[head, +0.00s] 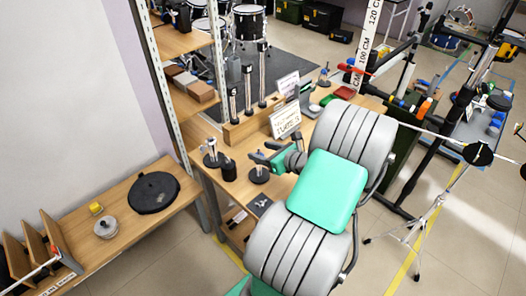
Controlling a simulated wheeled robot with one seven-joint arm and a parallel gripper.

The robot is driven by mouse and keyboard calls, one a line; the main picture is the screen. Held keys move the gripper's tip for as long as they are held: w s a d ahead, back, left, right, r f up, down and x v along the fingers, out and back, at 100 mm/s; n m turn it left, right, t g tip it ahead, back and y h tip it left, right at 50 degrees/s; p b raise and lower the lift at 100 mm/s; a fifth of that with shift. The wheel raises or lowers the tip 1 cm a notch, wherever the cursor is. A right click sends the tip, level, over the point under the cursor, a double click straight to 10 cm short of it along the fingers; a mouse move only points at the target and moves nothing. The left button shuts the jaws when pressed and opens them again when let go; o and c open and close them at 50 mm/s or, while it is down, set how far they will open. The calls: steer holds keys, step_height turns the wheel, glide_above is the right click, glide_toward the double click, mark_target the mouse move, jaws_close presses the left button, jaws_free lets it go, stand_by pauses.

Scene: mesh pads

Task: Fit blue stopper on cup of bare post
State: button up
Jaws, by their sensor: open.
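My gripper (261,153) is open, its dark fingers pointing left over the wooden workbench (231,196). Below it, a small post on a round black base (259,175) stands on the bench; its top is partly hidden by the gripper. To the left stand a post with a pale top on a dark base (211,157) and a short black cylinder (228,171). Another small stand with a bluish base (323,81) is at the bench's far end. I cannot make out which piece is the blue stopper or which post is bare. Nothing clearly shows between the fingers.
A wooden block with tall dark rods (240,131) and white sign cards (285,121) stand behind the gripper. My arm hides much of the bench's right side. A low shelf with a black disc (153,193) is at left. A tripod (414,229) stands at right.

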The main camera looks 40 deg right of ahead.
steer(key=shift+s, duration=0.1)
steer(key=v, duration=0.7)
steer(key=shift+s+r, duration=0.2)
steer(key=shift+s, duration=0.05)
